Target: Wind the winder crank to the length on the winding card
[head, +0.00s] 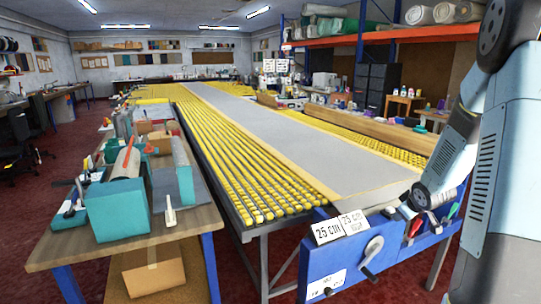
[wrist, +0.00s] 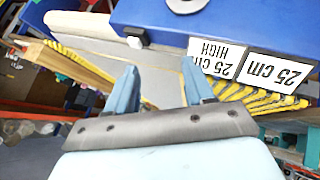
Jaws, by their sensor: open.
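The winder crank (head: 372,250) is a grey arm with a knob on the blue front panel (head: 345,264) at the end of the roller table. Two white cards stand on the panel's top edge: one reads "25 cm" (head: 327,231), the other "25 cm HIGH" (head: 353,222). Both cards also show upside down in the wrist view, the plain one (wrist: 274,69) and the HIGH one (wrist: 217,57). My gripper (wrist: 159,66) is open, with nothing between its fingers. It is apart from the crank, which I cannot clearly make out in the wrist view.
A grey rug strip (head: 300,140) runs along the yellow rollers (head: 225,165). A blue tool holder (head: 432,232) with hand tools is right of the crank. A side bench (head: 190,222) with teal-sided equipment stands left. Red floor is open in front of the panel.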

